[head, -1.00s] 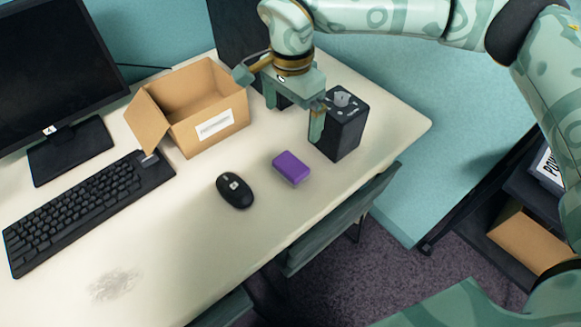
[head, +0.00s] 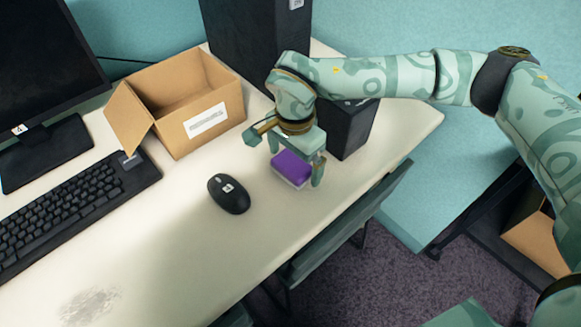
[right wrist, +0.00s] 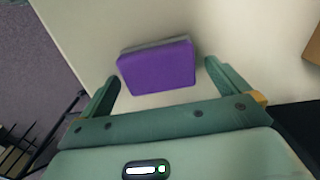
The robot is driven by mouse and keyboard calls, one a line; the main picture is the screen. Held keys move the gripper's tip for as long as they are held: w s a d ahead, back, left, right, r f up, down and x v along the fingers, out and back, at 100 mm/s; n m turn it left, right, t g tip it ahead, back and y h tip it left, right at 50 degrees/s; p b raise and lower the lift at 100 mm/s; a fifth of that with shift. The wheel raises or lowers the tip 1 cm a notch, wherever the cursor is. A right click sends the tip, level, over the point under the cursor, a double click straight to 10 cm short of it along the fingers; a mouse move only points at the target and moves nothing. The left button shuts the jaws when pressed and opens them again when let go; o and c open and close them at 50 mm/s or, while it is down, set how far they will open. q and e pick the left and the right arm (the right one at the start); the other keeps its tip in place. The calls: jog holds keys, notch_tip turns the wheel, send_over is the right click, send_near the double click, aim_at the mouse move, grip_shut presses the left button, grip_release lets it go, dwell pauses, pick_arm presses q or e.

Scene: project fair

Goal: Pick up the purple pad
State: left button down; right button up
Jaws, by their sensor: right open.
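The purple pad (head: 291,168) lies on the white desk (head: 226,246), to the right of the black mouse. My right gripper (head: 296,172) is open at the pad in the head view, with a finger on either side of it in the picture. In the right wrist view the pad (right wrist: 158,67) shows its purple face and a grey edge. It sits between and a little beyond the fingertips of my right gripper (right wrist: 162,78), and I see no clear contact. Part of the pad is hidden by the gripper in the head view. My left gripper is not in view.
The mouse (head: 229,194) is left of the pad. An open cardboard box (head: 194,137) stands behind the mouse. A black box-shaped device (head: 350,130) stands right behind the gripper. A keyboard (head: 73,212) and monitor (head: 40,70) are at left. The desk's front is mostly clear.

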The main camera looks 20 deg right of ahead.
aim_at(294, 161)
jog(key=shift+s+r, duration=0.1)
jog(key=shift+r, duration=0.05)
jog(key=shift+c, duration=0.3)
jog(key=c, duration=1)
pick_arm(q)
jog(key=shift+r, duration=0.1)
pick_arm(e)
jog(key=shift+r, duration=0.1)
jog(key=shift+r+p, duration=0.35)
jog(key=shift+p, duration=0.05)
notch_tip(294, 161, up, 3)
jog(key=shift+f+p, duration=0.1)
jog(key=shift+p, duration=0.75)
pick_arm(q)
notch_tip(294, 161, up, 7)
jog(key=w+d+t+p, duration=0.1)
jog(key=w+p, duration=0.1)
jog(key=p, duration=0.4)
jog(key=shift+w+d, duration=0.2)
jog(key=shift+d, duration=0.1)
pick_arm(e)
jog(key=s+a+r, duration=0.2)
jog(key=s+r, duration=0.7)
jog(key=s, duration=0.4)
jog(key=shift+s+a+r, duration=0.15)
jog(key=shift+s+a, duration=0.2)
